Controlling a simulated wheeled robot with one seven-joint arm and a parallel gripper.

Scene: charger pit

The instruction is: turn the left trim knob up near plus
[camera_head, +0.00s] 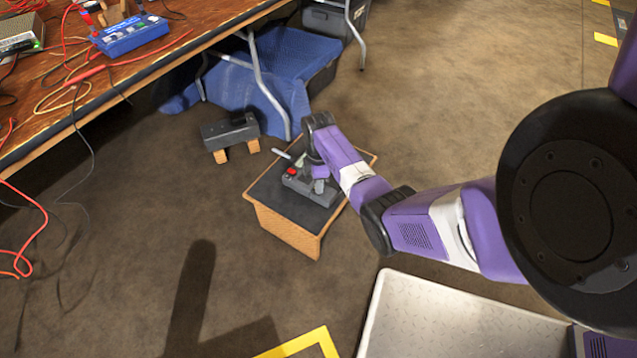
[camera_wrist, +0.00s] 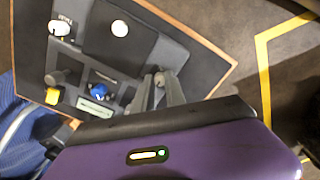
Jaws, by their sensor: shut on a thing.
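The grey control box (camera_head: 318,196) sits on a small dark-topped wooden stand (camera_head: 279,218) on the floor; the box also shows in the wrist view (camera_wrist: 90,58). My gripper (camera_head: 306,178) reaches down over the box, its fingertips hard to make out in the head view. In the wrist view its grey fingers (camera_wrist: 163,88) are shut on a small knob with a pale cap (camera_wrist: 159,79) at the box's edge. Plus and minus marks are not readable, and the knob's setting cannot be told.
The box also carries a white knob (camera_wrist: 60,28), a round white part (camera_wrist: 119,28), a dark knob (camera_wrist: 55,78), a yellow part (camera_wrist: 52,96) and a blue part (camera_wrist: 99,90). A dark block on wooden feet (camera_head: 230,132) stands beside the stand. A cable-strewn table (camera_head: 150,50) is at upper left.

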